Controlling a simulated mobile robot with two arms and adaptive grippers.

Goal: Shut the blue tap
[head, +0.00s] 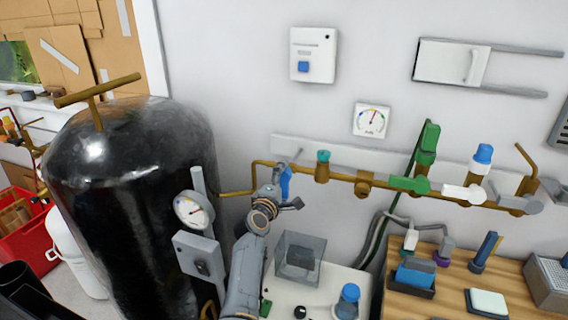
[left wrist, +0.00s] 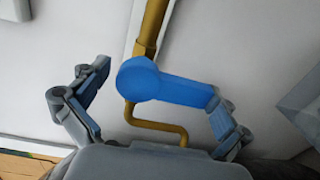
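The blue tap (head: 286,181) sits on the brass pipe on the wall, near the pipe's left end. In the left wrist view, its lever (left wrist: 180,90) stands out crosswise to the pipe, its round hub over the pipe. My left gripper (head: 284,192) is at the tap and hides part of it in the head view. In the left wrist view, the gripper (left wrist: 158,88) is open, one finger on each side of the tap. The right finger is close to the lever's end; I cannot tell whether they touch. The left finger is clear of the hub. My right gripper is not in view.
The brass pipe (head: 338,177) also carries a green tap (head: 410,184) and a white tap (head: 464,193) to the right. A black tank (head: 130,190) with a gauge (head: 193,210) stands left of my arm. A clear box (head: 300,257) stands below the pipe.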

